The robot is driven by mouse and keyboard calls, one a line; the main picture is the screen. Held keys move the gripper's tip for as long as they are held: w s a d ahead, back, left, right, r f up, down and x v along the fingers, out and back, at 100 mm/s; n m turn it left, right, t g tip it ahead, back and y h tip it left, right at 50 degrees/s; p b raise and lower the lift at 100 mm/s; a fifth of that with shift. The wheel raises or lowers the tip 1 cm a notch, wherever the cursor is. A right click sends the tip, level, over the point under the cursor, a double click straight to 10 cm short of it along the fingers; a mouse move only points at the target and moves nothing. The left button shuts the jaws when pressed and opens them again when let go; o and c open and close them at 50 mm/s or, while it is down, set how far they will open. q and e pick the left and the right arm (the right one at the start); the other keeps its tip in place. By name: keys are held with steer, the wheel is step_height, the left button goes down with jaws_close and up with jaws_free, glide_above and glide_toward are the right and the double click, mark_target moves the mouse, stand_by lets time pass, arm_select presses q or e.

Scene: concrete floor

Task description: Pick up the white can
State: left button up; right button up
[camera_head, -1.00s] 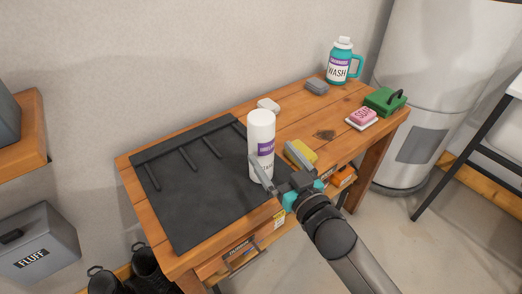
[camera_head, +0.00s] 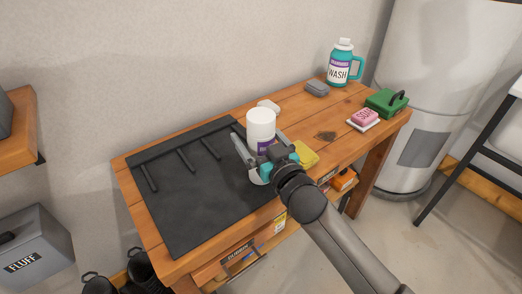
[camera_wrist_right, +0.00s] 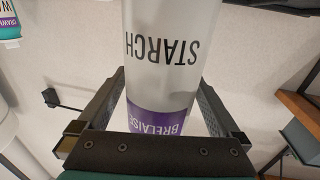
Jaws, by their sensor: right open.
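The white can (camera_head: 261,126), with a purple band, stands upright at the right edge of the black mat (camera_head: 190,205) on the wooden table. In the right wrist view the can (camera_wrist_right: 172,60) reads STARCH and appears upside down. My right gripper (camera_head: 259,149) is open, with one finger on each side of the can. In the right wrist view the can lies between the two fingers, and a gap shows at the left finger. The gripper hides part of the can's lower half in the head view. My left gripper is not in view.
A yellow sponge (camera_head: 305,154) lies just right of my gripper.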

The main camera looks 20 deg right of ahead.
steer(key=shift+w, duration=0.1)
steer(key=shift+c, duration=0.4)
jaws_close()
stand_by(0.4)
